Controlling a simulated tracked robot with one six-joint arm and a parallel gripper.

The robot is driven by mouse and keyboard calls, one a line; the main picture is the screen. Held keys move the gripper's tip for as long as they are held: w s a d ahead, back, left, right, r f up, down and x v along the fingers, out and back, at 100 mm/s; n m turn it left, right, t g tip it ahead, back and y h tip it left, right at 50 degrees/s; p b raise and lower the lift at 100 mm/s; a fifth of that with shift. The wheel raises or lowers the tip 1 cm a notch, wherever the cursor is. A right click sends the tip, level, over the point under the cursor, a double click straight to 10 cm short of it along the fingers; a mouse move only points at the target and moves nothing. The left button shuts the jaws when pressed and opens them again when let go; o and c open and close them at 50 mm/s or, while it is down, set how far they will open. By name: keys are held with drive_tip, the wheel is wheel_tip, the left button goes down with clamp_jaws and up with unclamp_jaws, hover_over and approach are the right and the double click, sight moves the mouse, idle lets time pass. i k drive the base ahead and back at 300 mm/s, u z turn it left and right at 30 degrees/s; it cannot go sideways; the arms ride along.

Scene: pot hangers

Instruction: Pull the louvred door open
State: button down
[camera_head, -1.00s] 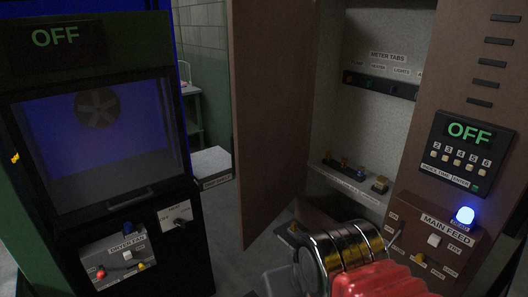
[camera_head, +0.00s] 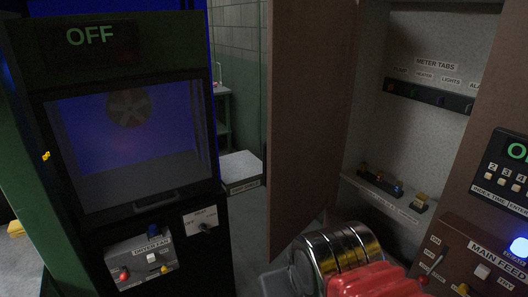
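A tall brown door (camera_head: 308,120) stands swung out at the left side of a brown cabinet, in the middle of the head view. Its visible face looks flat, and I cannot make out louvres on it. The cabinet's pale interior (camera_head: 400,140) is open to view to the right of the door. A chrome and red part of my arm (camera_head: 375,280) shows at the bottom, in front of the door's lower edge and the cabinet. My gripper's fingertips are not visible, so its contact with the door cannot be seen.
A black and green dryer cabinet (camera_head: 125,207) with an OFF display stands close on the left. A pale-topped box (camera_head: 242,168) sits between it and the door. A brown MAIN FEED panel (camera_head: 480,262) is at the right. Grey floor (camera_head: 248,230) shows between dryer and door.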

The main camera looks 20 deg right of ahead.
sight(309, 42)
drive_tip(key=u, duration=0.25)
drive_tip(key=i, duration=0.9)
drive_tip(key=u, duration=0.15)
